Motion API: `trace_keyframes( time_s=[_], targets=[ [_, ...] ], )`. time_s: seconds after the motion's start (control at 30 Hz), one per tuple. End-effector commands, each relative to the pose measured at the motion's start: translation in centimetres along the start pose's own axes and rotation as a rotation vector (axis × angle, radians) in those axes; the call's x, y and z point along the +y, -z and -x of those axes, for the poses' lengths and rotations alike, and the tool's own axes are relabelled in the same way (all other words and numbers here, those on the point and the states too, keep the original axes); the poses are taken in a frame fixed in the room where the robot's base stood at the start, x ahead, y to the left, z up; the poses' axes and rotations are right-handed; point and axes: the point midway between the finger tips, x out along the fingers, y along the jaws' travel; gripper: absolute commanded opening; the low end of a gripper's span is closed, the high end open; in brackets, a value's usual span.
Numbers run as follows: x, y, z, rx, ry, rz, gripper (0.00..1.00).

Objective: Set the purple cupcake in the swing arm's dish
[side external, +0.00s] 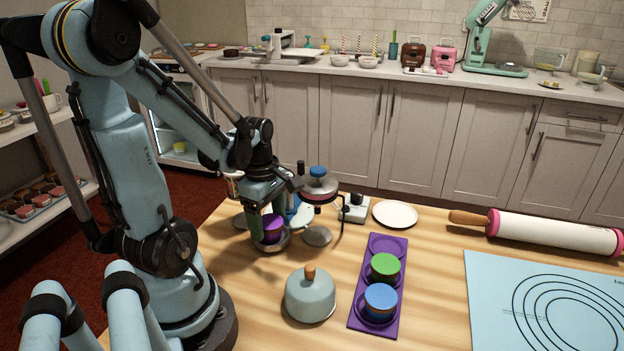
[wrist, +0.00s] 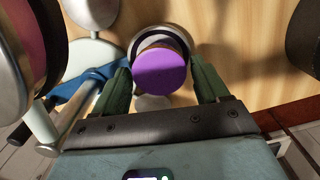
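The purple cupcake (wrist: 160,71) is between my gripper's two green fingers in the wrist view, with both fingers close against its sides. My gripper (wrist: 161,72) is shut on it. In the side view the purple cupcake (side external: 272,227) is upright at or just above a round metal dish (side external: 271,246) near the table's left side. The dish's pale rim (wrist: 133,42) shows around the cupcake's far side in the wrist view. I cannot tell whether the cupcake's base touches the dish. My gripper (side external: 270,224) points down, and the swing arm behind is partly hidden.
A turntable stand with a pink-sided top (side external: 319,190) rises close beside my gripper. A purple tray (side external: 361,308) holds a green cupcake (side external: 385,267) and a blue cupcake (side external: 380,301). A domed lid (side external: 310,296), a white plate (side external: 395,214) and a rolling pin (side external: 545,231) also stand or lie on the table.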

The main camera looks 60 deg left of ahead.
Motion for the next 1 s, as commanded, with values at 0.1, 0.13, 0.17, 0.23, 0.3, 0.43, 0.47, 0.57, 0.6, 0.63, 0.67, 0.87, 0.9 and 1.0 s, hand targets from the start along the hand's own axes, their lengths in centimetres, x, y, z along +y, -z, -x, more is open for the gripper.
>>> trace_keyframes(
  time_s=[0.1,0.13,0.17,0.23,0.3,0.43,0.47,0.57,0.6,0.63,0.67,0.87,0.9,1.0],
  targets=[
    [0.0,0.0,0.0,0.000,0.000,0.000,0.83],
    [0.0,0.0,0.0,0.000,0.000,0.000,0.83],
    [0.0,0.0,0.0,0.000,0.000,0.000,0.83],
    [0.0,0.0,0.0,0.000,0.000,0.000,0.83],
    [0.0,0.0,0.0,0.000,0.000,0.000,0.83],
    [0.0,0.0,0.3,0.000,0.000,0.000,0.83],
    [0.0,0.0,0.5,0.000,0.000,0.000,0.83],
    [0.0,0.0,1.2,0.000,0.000,0.000,0.83],
    [0.0,0.0,1.6,0.000,0.000,0.000,0.83],
    [0.0,0.0,1.9,0.000,0.000,0.000,0.83],
    [0.0,0.0,2.2,0.000,0.000,0.000,0.83],
    [0.0,0.0,4.5,0.000,0.000,0.000,0.83],
    [0.0,0.0,5.0,0.000,0.000,0.000,0.83],
    [0.0,0.0,6.2,0.000,0.000,0.000,0.83]
  ],
)
